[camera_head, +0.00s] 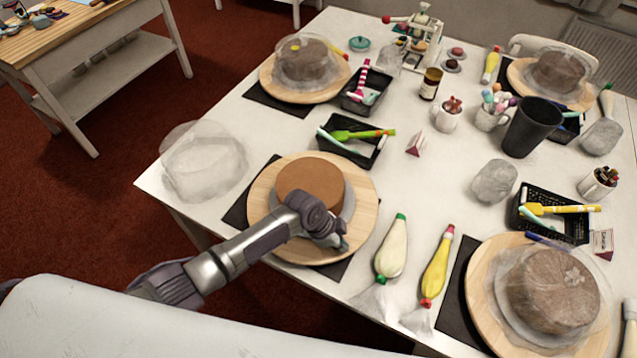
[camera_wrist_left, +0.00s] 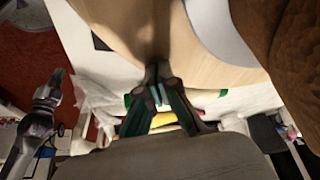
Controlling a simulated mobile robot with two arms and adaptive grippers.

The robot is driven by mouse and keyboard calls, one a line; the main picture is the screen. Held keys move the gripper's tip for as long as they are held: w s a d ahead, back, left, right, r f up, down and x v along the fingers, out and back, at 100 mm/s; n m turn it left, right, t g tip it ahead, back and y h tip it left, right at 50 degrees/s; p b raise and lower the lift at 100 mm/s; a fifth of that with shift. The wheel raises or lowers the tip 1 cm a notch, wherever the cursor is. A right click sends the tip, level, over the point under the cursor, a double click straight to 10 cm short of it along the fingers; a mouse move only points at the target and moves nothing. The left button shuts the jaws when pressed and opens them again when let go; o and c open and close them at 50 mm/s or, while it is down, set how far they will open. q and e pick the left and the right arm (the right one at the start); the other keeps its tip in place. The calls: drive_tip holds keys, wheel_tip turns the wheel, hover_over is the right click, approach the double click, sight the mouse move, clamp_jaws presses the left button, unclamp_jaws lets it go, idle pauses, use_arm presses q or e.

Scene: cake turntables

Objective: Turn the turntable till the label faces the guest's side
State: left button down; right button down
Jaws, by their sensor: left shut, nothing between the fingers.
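The wooden turntable (camera_head: 367,207) stands at the table's near left edge on a dark mat. A plain brown cake (camera_head: 309,183) sits on it on a pale round board. I cannot make out a label on the turntable or the cake. My left gripper (camera_head: 341,244) is shut and empty at the turntable's near right rim. In the left wrist view its shut fingertips (camera_wrist_left: 158,72) are at the wooden rim; I cannot tell whether they touch. My left arm hides part of the cake and rim. My right gripper is not clearly seen; an arm of mine shows at the left wrist view's left.
Two piping bags, white-green (camera_head: 391,250) and yellow (camera_head: 437,266), lie right of the turntable. A black tray (camera_head: 352,150) is behind it. A clear cover (camera_head: 203,162) sits to its left. A small card (camera_head: 416,144) stands behind right. Other covered cakes stand on turntables around the table.

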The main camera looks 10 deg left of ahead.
use_arm(q)
drive_tip(key=shift+a, duration=0.1)
drive_tip(key=shift+s+a, duration=0.15)
drive_tip(key=shift+r+p, duration=1.4)
wheel_tip(320, 180, up, 4)
drive_tip(key=p, duration=0.3)
drive_tip(key=shift+r+p, duration=0.1)
drive_tip(key=shift+p, duration=0.2)
drive_tip(key=shift+r, duration=0.9)
